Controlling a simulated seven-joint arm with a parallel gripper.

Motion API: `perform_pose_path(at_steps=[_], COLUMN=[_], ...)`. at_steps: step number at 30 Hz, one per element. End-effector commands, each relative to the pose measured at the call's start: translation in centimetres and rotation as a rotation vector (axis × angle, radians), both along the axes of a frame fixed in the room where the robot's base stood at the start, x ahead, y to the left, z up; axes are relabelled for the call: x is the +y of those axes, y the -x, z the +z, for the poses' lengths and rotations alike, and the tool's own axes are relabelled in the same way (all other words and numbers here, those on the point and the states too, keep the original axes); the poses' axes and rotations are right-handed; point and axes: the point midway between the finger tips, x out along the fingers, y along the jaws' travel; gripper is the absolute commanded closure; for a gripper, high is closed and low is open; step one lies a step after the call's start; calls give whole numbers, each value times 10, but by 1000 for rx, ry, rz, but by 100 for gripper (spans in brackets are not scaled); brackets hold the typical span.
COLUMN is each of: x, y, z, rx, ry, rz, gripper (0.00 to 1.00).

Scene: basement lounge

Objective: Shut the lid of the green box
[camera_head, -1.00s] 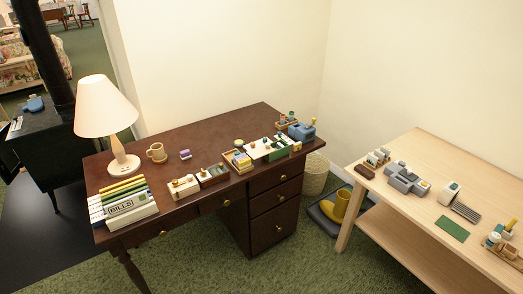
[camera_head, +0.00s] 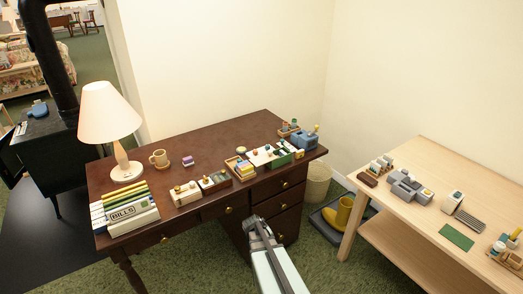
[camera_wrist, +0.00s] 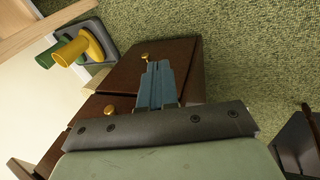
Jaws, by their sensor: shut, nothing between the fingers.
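A small box with a green side (camera_head: 284,159) stands near the front edge of the dark desk, right of its middle. A pale panel with small round items by it lies against its left; I cannot tell how far the lid is open. My gripper (camera_head: 257,222) is in front of the desk drawers, below the desktop and below the box, apart from it. In the wrist view my gripper (camera_wrist: 158,68) is shut and empty, with brown drawer fronts behind it. The box does not show in the wrist view.
The desk (camera_head: 222,143) also holds a lamp (camera_head: 107,115), bill boxes (camera_head: 127,212), a mug (camera_head: 159,158), small trays (camera_head: 214,181) and a blue device (camera_head: 304,139). A light wooden table (camera_head: 420,170) stands at right.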

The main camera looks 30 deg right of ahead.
Motion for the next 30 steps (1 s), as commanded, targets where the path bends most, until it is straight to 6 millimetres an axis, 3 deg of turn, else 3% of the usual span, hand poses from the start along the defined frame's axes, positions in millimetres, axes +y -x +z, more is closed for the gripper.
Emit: perform_pose_path(at_steps=[3,9,15,18,24,30], x=[-50,-131,-202,-229,-259,-258], y=[-32,-70,-102,-117,-145,-184], z=[36,105,181,217,276,322], rx=[-77,-192,-303,-354,-433,-476], ry=[74,203,322,366,412,402], rz=[-7,-23,-60,-89,-163,-276], gripper=[100,100,100,100,100,100])
